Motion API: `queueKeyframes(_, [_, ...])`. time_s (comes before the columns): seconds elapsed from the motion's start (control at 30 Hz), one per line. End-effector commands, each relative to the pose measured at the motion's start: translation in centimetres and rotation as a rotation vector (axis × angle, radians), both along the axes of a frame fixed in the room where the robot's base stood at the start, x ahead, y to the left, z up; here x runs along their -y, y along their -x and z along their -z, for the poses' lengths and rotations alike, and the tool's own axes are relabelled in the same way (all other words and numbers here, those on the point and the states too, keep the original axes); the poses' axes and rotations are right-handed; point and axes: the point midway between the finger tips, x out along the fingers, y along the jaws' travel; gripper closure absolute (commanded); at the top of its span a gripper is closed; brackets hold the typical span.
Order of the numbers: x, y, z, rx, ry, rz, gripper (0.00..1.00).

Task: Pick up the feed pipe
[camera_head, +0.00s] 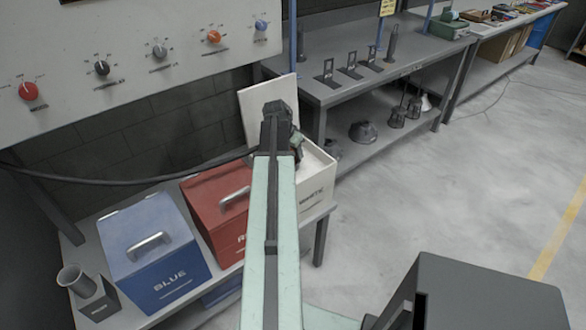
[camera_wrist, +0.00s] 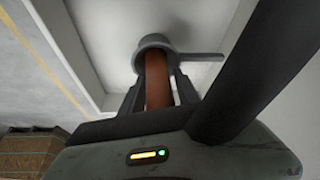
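In the wrist view a reddish-brown rod (camera_wrist: 157,82) with a grey round collar (camera_wrist: 155,43) and a thin grey side bar (camera_wrist: 203,57) shows inside a white box; this looks like the feed pipe, but I cannot be sure. My gripper (camera_wrist: 158,92) has one dark finger on each side of the rod. I cannot tell whether the fingers touch it. My arm hides the gripper's tips and most of the box's inside there.
The white box's lid (camera_head: 262,97) stands up at the back. A red box (camera_head: 216,192) and a blue box (camera_head: 150,250) are shut on the same bench. A control panel (camera_head: 130,50) hangs above. A grey workbench (camera_head: 345,92) stands behind.

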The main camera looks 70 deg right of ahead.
Motion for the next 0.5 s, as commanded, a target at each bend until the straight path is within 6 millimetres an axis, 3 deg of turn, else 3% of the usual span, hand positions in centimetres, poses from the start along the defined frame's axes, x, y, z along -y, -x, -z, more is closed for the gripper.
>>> queueKeyframes(0.13, [-0.04,0.06,-0.15,0.000,-0.002,0.000,0.62])
queueKeyframes(0.3, [-0.03,0.07,-0.17,0.000,-0.002,0.001,1.00])
queueKeyframes(0.5, [-0.01,0.11,-0.18,0.000,-0.001,0.001,1.00])
